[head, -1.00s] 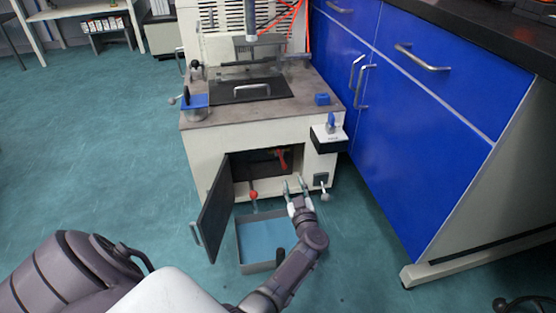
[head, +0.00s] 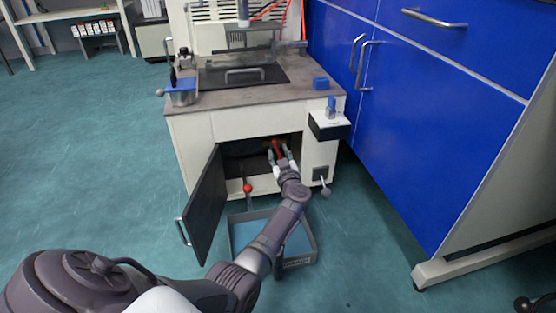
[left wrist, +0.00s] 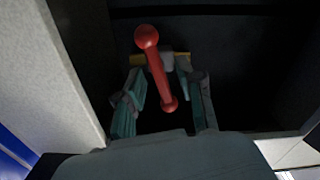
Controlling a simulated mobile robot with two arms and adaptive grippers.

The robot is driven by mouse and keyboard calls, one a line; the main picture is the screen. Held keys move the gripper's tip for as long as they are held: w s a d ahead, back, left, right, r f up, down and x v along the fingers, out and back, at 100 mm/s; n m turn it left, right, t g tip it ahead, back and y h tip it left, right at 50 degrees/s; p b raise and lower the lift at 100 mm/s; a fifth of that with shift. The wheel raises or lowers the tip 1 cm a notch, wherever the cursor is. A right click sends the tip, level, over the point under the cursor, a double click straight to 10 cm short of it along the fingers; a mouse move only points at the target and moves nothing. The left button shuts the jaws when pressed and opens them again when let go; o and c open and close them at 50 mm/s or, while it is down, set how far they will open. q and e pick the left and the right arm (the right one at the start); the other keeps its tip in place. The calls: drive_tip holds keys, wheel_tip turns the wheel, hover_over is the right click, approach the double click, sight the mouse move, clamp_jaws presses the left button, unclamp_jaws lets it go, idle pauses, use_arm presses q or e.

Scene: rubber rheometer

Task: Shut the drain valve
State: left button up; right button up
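A red lever handle with a ball end, which looks like the drain valve's, stands inside the open cabinet of the machine. It shows in the head view (head: 277,147) and larger in the left wrist view (left wrist: 156,68), leaning slightly. My left gripper (head: 278,157) reaches into the cabinet opening. In the left wrist view the gripper (left wrist: 160,88) is open, one finger on each side of the lever, with visible gaps. The valve body behind the fingers is mostly hidden in the dark. My right gripper is not in view.
The cabinet door (head: 205,208) stands open to the left. A second red-knobbed lever (head: 247,188) sits at the cabinet's lower front. A grey-rimmed tray (head: 313,245) lies on the floor under my arm. Blue cupboards (head: 425,110) stand to the right.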

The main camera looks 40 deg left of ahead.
use_arm(q)
drive_tip(key=shift+w+a, duration=0.5)
drive_tip(key=shift+a, duration=0.05)
clamp_jaws()
drive_tip(key=m+p, duration=0.1)
drive_tip(key=p, duration=0.1)
drive_tip(key=m+p, duration=0.1)
drive_tip(key=shift+r+p, duration=0.35)
drive_tip(key=shift+f+m+p, duration=0.25)
drive_tip(key=shift+m+p, duration=0.1)
drive_tip(key=shift+m, duration=0.15)
drive_tip(key=shift+d+f, duration=0.1)
